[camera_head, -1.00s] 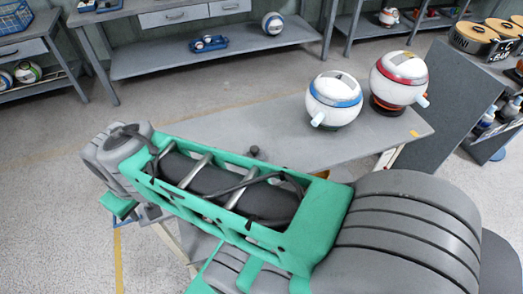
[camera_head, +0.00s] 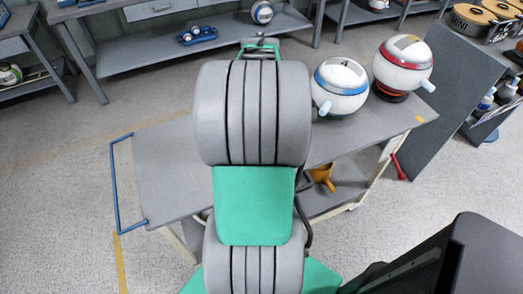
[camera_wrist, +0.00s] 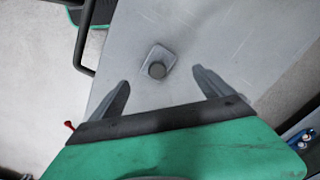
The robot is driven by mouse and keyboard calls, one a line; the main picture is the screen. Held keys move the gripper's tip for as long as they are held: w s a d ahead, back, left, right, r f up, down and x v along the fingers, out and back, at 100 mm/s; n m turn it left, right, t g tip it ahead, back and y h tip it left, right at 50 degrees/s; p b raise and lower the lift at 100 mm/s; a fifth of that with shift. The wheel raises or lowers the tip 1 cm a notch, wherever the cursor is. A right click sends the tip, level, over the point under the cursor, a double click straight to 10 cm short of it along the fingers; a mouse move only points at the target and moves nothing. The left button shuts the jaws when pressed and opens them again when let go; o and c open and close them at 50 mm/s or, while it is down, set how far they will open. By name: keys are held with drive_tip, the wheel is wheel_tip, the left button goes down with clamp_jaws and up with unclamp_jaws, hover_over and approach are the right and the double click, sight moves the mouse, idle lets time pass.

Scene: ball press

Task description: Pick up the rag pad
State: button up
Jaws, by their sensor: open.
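The rag pad (camera_wrist: 168,52) shows in the wrist view as a small light grey square with a round dark knob on it. It lies on the grey top of the cart (camera_head: 165,165), just beyond my gripper and roughly centred between its fingers. My gripper (camera_wrist: 161,77) is open and empty, with its two grey fingers spread to either side below the pad. The gap in height between fingers and pad is hard to tell. In the head view my arm hides the pad and most of my gripper.
Two white ball-shaped vessels stand at the cart's right end, one with a blue stripe (camera_head: 340,87) and one with a red stripe (camera_head: 402,62). A blue handle (camera_head: 114,190) sticks out at the left. A dark cabinet (camera_head: 440,105) stands at the right. The cart's left top is clear.

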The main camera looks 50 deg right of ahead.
drive_tip(key=f, duration=0.7)
drive_tip(key=shift+s+a+f, duration=0.15)
drive_tip(key=shift+s, duration=0.05)
drive_tip(key=shift+c, duration=0.5)
drive_tip(key=c, duration=1.2)
